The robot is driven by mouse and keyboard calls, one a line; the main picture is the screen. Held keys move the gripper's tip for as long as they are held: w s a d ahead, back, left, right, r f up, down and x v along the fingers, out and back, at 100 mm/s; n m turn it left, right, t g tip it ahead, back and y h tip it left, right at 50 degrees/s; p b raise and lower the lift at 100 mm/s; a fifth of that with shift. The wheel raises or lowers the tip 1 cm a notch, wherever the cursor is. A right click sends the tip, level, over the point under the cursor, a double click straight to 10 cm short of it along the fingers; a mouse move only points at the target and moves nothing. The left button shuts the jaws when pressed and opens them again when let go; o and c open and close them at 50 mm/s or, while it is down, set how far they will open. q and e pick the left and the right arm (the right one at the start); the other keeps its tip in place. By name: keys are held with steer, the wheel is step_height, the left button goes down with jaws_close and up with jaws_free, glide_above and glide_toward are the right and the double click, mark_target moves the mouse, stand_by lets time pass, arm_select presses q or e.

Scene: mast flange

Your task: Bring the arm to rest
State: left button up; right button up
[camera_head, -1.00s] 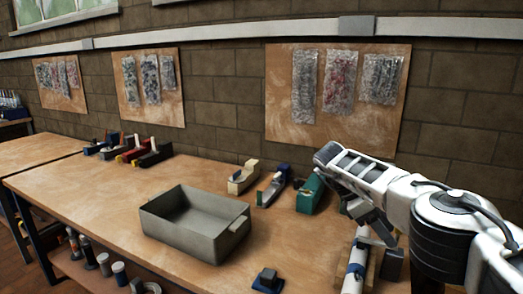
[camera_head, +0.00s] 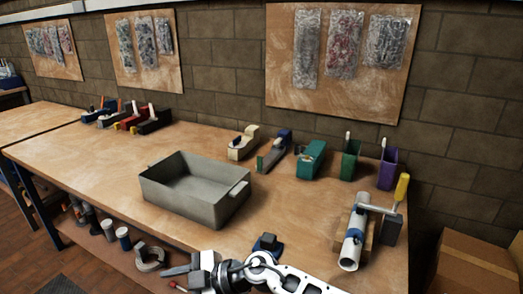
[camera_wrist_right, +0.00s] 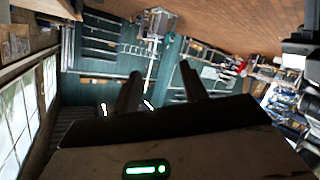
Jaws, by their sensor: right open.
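My right arm (camera_head: 285,277) is folded low at the bottom edge of the head view, in front of the bench. In the right wrist view my right gripper (camera_wrist_right: 160,85) shows two dark fingers apart with nothing between them. It points at the room, away from the bench. My left gripper is not in view. A white tube with a blue band (camera_head: 353,240) lies on a wooden block at the right end of the bench. A grey clamp with a yellow handle (camera_head: 402,187) is beside it.
A grey open bin (camera_head: 192,208) stands mid-bench, empty. Tape dispensers (camera_head: 272,150) and green and purple holders (camera_head: 388,170) line the back. A cardboard box (camera_head: 475,265) is at right.

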step_height(320, 180, up, 8)
steer(key=w+d+m+t+y, duration=0.2)
steer(key=w+d+m+t, duration=0.1)
steer(key=m+t, duration=0.6)
steer(key=w+d+f+m+t+h, duration=0.1)
steer(key=d+f+m+t+h, duration=0.15)
steer(key=d+m+h, duration=0.5)
steer(key=d+f+m+t+h, duration=0.1)
steer(key=d+m+t+h, duration=0.25)
steer(key=d, duration=0.65)
steer(key=s+d+f+m+g+h, duration=0.3)
steer(key=s+d+f+g+h, duration=0.3)
steer(key=s+d, duration=0.4)
steer(key=s+d+f+n+g+y, duration=0.1)
steer(key=s+d+f+g, duration=0.2)
steer(key=s, duration=0.5)
steer(key=s+d+g, duration=0.3)
steer(key=s+d, duration=0.2)
steer(key=s, duration=0.2)
steer(key=w+a+f+t+y, duration=0.2)
steer(key=w+a+f+t, duration=0.3)
steer(key=f, duration=0.5)
steer(key=shift+w+n+t, duration=0.4)
steer(key=shift+w+t, duration=0.1)
steer(key=shift+t, duration=0.4)
